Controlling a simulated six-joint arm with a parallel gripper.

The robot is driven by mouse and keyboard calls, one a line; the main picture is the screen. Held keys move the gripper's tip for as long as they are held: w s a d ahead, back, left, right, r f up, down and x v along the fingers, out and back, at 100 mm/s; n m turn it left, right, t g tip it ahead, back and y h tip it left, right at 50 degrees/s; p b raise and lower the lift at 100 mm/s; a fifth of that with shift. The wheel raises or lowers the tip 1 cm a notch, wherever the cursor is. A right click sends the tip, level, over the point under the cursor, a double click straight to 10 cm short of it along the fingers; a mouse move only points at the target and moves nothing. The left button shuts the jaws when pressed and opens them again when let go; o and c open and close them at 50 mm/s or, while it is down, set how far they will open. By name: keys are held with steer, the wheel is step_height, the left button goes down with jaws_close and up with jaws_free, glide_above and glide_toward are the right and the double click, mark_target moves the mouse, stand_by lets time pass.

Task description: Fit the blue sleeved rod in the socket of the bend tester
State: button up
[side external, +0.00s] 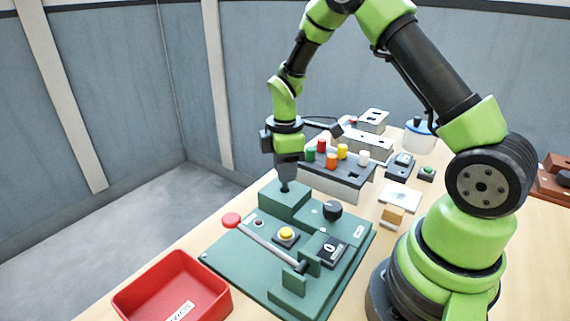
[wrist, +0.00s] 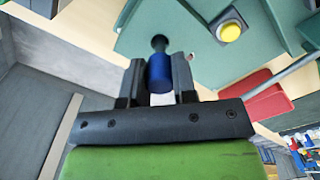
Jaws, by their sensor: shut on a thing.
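The blue sleeved rod (wrist: 159,70) is held between the two fingers of my gripper (wrist: 161,62), its dark end pointing away from the fingers at the green tester block. In the side external view, my gripper (side external: 287,168) points down just above the raised block at the back left of the green bend tester (side external: 232,257). The dark rod end (side external: 284,187) shows at the block's top, where the socket is. I cannot tell how far, if at all, it is inside. The blue sleeve is hidden by the fingers in that view.
The tester has a red-knobbed lever (side external: 231,219), a yellow button (side external: 286,233) and a black dial (side external: 332,210). A red tray (side external: 160,278) stands front left. A grey rack (side external: 338,178) with several coloured pegs stands close behind the block.

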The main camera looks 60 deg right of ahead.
steer(key=shift+f, duration=1.15)
steer(key=o, duration=1)
step_height(320, 180, up, 9)
steer(key=shift+r, duration=0.5)
